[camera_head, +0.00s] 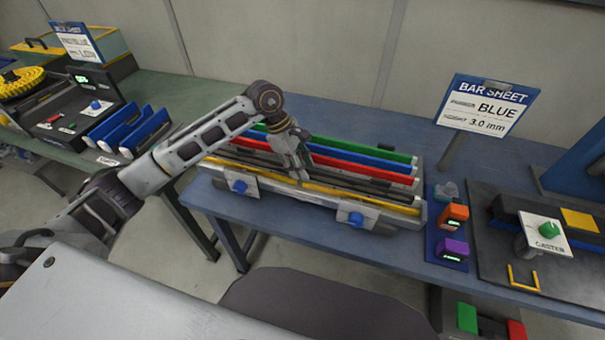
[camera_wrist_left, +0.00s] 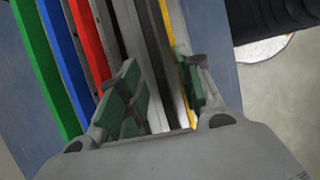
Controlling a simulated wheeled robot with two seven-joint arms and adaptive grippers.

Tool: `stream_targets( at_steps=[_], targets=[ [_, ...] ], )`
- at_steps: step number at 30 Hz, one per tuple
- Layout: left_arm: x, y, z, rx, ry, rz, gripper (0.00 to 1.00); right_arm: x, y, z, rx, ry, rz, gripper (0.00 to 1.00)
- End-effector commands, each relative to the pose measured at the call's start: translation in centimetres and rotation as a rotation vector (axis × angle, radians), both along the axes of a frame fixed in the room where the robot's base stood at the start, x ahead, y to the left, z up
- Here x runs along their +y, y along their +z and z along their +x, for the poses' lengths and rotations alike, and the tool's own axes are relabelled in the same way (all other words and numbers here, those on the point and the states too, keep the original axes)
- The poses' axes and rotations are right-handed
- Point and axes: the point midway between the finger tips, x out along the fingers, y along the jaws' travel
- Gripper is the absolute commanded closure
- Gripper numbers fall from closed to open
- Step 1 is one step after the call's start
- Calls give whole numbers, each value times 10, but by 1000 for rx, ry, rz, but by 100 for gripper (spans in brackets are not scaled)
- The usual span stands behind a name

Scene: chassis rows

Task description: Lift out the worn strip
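A long rack (camera_head: 420,217) on the blue bench holds parallel strips: green (camera_head: 360,146), blue (camera_head: 365,163), red (camera_head: 375,178) and yellow (camera_head: 370,198) nearest me. Dark grey bars run between the red and yellow strips. No wear mark can be made out on any strip. My left gripper (camera_head: 302,178) reaches down over the middle of the rack. In the left wrist view, my left gripper (camera_wrist_left: 157,66) is open, its green-padded fingers apart over the dark and light grey bars, with the yellow strip (camera_wrist_left: 168,22) by the right finger. My right gripper is not in view.
Two clamps with blue knobs (camera_head: 356,218) sit on the rack's front. A sign (camera_head: 484,105) reads "BAR SHEET BLUE 3.0 mm". Orange (camera_head: 453,215) and purple (camera_head: 452,250) devices stand right of the rack. Blue holders (camera_head: 130,130) are on the left bench.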

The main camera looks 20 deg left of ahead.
Motion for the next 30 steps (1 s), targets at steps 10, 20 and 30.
stream_targets(
  at_steps=[10,20,30],
  targets=[
    [-1,-1,0,0,0,0,64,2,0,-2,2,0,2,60],
    [-1,-1,0,0,0,0,90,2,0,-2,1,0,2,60],
    [-1,0,0,-2,0,-1,100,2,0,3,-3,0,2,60]
  ],
)
